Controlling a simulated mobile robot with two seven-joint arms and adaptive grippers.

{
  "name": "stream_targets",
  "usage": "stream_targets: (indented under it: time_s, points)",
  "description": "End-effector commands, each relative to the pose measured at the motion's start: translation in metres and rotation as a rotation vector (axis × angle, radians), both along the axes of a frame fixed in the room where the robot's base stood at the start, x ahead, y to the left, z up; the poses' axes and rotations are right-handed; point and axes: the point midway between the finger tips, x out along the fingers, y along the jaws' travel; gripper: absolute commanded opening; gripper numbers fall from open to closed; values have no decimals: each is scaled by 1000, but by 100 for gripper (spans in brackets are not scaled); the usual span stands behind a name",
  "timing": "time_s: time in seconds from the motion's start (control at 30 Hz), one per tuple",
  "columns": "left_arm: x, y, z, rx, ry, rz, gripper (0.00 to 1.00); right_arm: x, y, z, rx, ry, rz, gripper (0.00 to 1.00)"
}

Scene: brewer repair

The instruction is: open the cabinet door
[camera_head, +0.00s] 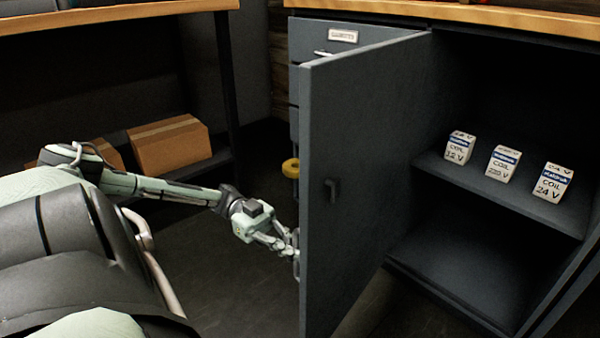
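The dark grey cabinet door (350,200) stands swung wide open on its hinge side, near the middle of the head view. Its inner face shows a small dark latch (332,190). The open cabinet (440,240) has one shelf with coil boxes on it. My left gripper (293,254) is at the door's free edge, on the outer side. Its fingertips are partly hidden by the door, so I cannot tell whether it is shut on a handle. My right gripper is not in view.
Three coil boxes, 12 V (459,148), 220 V (503,163) and 24 V (552,183), stand on the shelf. A drawer unit (340,38) is behind the door. A cardboard box (169,145) sits on a low shelf at left. A yellow ring (290,168) hangs beside the door.

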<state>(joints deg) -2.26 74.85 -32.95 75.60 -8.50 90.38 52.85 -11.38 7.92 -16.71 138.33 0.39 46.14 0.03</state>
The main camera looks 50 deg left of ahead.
Motion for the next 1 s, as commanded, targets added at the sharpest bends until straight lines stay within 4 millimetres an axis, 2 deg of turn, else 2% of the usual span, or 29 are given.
stream_targets:
  time_s: [0.4, 0.43, 0.6, 0.87, 1.0]
  points:
    - [-1, 1, -1, 1, 5, -3, 0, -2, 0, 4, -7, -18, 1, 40]
    - [-1, 1, -1, 1, 4, -3, 11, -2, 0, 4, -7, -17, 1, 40]
    - [-1, 1, -1, 2, 3, -2, 31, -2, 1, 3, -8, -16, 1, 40]
    - [0, 1, 0, 1, 1, 0, 31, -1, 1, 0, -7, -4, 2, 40]
    - [0, 10, -1, 3, 0, 3, 31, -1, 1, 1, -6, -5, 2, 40]
